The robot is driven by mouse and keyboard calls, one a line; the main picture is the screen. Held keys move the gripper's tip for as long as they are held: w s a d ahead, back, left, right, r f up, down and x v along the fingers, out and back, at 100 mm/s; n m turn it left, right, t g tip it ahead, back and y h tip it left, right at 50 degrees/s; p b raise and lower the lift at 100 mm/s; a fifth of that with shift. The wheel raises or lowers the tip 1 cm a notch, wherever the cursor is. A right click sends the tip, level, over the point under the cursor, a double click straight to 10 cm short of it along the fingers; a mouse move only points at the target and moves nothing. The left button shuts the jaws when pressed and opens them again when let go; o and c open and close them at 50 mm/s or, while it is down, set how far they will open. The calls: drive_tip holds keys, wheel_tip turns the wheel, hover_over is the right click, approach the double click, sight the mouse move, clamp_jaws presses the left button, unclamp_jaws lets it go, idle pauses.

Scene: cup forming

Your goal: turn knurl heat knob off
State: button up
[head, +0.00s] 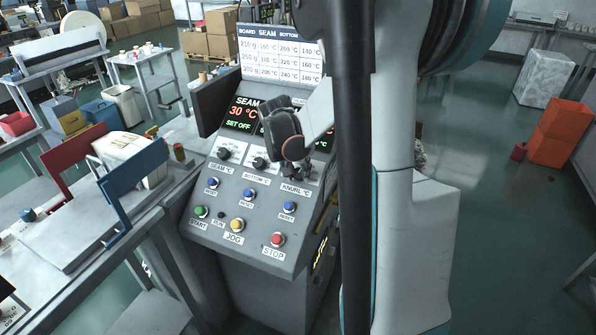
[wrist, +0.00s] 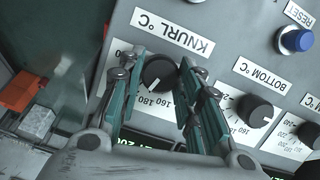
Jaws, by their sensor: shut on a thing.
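The knurl heat knob (wrist: 158,72) is a round black dial on the grey panel, under the KNURL °C label (wrist: 172,31), which reads upside down in the wrist view. My gripper (wrist: 160,62) has one teal-and-grey finger on each side of the knob and is shut on it. A white pointer mark on the knob points down and left, near the printed numbers. In the head view my gripper (head: 286,140) is at the right side of the control panel (head: 237,188) and hides most of the knob and the knurl display.
The bottom heat knob (wrist: 256,112) sits beside it, with a blue reset button (wrist: 295,40) nearby. The head view also shows the seam knob (head: 223,153), the green start button (head: 201,212), yellow jog button (head: 237,225) and red stop button (head: 277,239). The seam display (head: 243,112) reads 30 °C, SET OFF.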

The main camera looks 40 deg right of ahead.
drive_tip(key=n+g, duration=0.1)
drive_tip(key=n, duration=0.4)
drive_tip(key=shift+w+a+f+h, duration=0.1)
drive_tip(key=shift+h, duration=0.3)
drive_tip(key=n+h+b, duration=0.1)
drive_tip(key=n, duration=0.4)
drive_tip(key=shift+a+n, duration=0.1)
drive_tip(key=shift+n, duration=0.2)
drive_tip(key=n+h, duration=0.1)
drive_tip(key=n, duration=0.4)
drive_tip(key=shift+a+f+b, duration=0.1)
drive_tip(key=shift+f+b, duration=0.05)
drive_tip(key=shift+b, duration=0.2)
drive_tip(key=n+h, duration=0.1)
drive_tip(key=n, duration=0.4)
drive_tip(key=shift+b, duration=0.35)
drive_tip(key=o, duration=1.1)
drive_tip(key=shift+c, duration=0.2)
